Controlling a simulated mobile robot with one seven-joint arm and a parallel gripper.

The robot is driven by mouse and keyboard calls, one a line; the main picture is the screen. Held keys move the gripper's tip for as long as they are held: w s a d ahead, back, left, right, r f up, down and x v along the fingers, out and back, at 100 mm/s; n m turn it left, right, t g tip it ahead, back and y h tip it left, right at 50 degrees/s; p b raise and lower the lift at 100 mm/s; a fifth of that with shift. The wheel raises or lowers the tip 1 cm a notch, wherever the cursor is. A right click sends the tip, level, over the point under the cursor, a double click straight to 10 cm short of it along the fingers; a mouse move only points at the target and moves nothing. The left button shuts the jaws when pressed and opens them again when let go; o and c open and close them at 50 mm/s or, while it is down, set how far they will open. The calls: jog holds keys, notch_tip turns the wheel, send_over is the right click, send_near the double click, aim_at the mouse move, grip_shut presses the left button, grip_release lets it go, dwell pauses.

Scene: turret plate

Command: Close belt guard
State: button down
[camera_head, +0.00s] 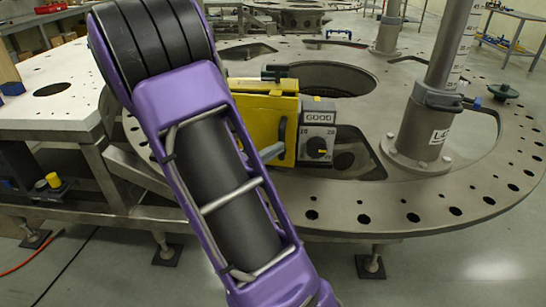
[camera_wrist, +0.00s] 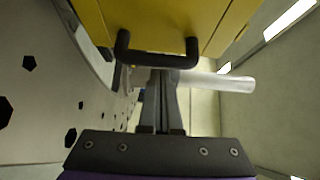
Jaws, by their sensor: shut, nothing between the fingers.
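The yellow belt guard (camera_head: 267,112) stands on the turret plate, partly hidden behind my purple arm in the head view. A dark upright handle (camera_head: 283,132) shows on its face. In the wrist view the yellow guard (camera_wrist: 165,22) fills the top, with its black U-shaped handle (camera_wrist: 157,61) along the lower edge. My gripper (camera_wrist: 160,73) is shut and empty, its fingertips at or just below the middle of the handle. I cannot tell whether they touch it. My gripper is hidden in the head view. I cannot tell how far the guard is open.
A grey box (camera_head: 317,132) labelled GOOD, with a dial, sits right of the guard. A thick grey post (camera_head: 428,125) rises farther right. The round turret plate (camera_head: 455,190) has holes and cutouts. A white plate (camera_head: 50,95) lies at left.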

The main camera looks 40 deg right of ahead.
aim_at(280, 139)
jog(key=w+d+p, duration=0.1)
jog(key=d+p, duration=0.1)
jog(key=w+d+p, duration=0.1)
jog(key=p, duration=0.1)
jog(key=shift+w+d+r, duration=0.15)
jog(key=shift+w+d, duration=0.05)
jog(key=shift+d, duration=0.15)
jog(key=shift+w+d, duration=0.2)
jog(key=shift+d, duration=0.05)
jog(key=shift+w+d, duration=0.1)
